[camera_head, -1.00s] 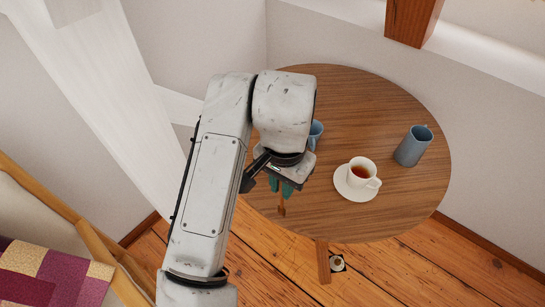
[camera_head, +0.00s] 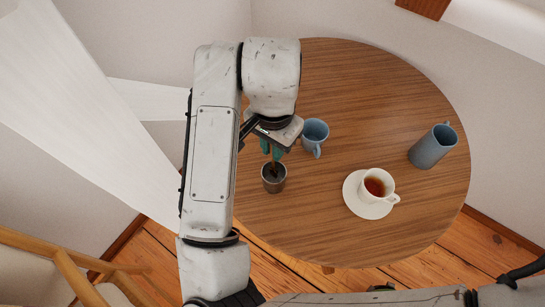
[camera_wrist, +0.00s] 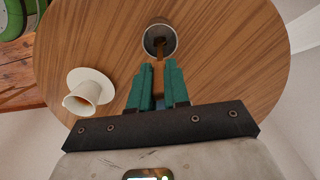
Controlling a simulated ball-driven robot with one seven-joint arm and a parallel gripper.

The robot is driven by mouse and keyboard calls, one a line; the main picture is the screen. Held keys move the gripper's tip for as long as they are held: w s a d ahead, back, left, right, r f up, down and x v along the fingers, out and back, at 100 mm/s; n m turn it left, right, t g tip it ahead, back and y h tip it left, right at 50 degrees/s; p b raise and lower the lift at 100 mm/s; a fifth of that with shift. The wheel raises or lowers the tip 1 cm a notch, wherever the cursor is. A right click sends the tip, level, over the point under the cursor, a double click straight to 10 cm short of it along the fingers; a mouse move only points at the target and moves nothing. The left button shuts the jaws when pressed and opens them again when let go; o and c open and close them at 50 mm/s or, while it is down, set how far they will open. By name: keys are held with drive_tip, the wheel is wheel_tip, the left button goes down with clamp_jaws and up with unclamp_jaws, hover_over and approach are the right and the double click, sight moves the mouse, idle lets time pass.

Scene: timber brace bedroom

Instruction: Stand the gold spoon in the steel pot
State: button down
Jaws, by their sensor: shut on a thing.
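The steel pot (camera_head: 273,187), a small dark grey cup, stands on the round wooden table near its left front edge. My gripper (camera_head: 272,152), with teal fingers, is just above and behind it. The gripper is shut on the gold spoon (camera_head: 274,168), which points down at the pot's mouth. In the wrist view my gripper (camera_wrist: 158,90) holds the brownish-gold handle of the spoon (camera_wrist: 158,74), and the spoon's darker far end overlaps the mouth of the pot (camera_wrist: 175,40). How deep that end reaches is unclear.
A blue mug (camera_head: 314,132) stands close to the right of my gripper. A white cup of tea (camera_head: 376,186) sits on a saucer (camera_head: 360,208) further right. A blue-grey jug (camera_head: 432,147) is at the table's right. The back of the table (camera_head: 360,80) is clear.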

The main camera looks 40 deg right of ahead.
drive_tip(key=shift+f, duration=2.45)
drive_tip(key=c, duration=1.1)
unclamp_jaws()
drive_tip(key=shift+b, duration=0.3)
wheel_tip(320, 180, up, 12)
drive_tip(key=shift+r+p, duration=0.15)
drive_tip(key=shift+p, duration=0.95)
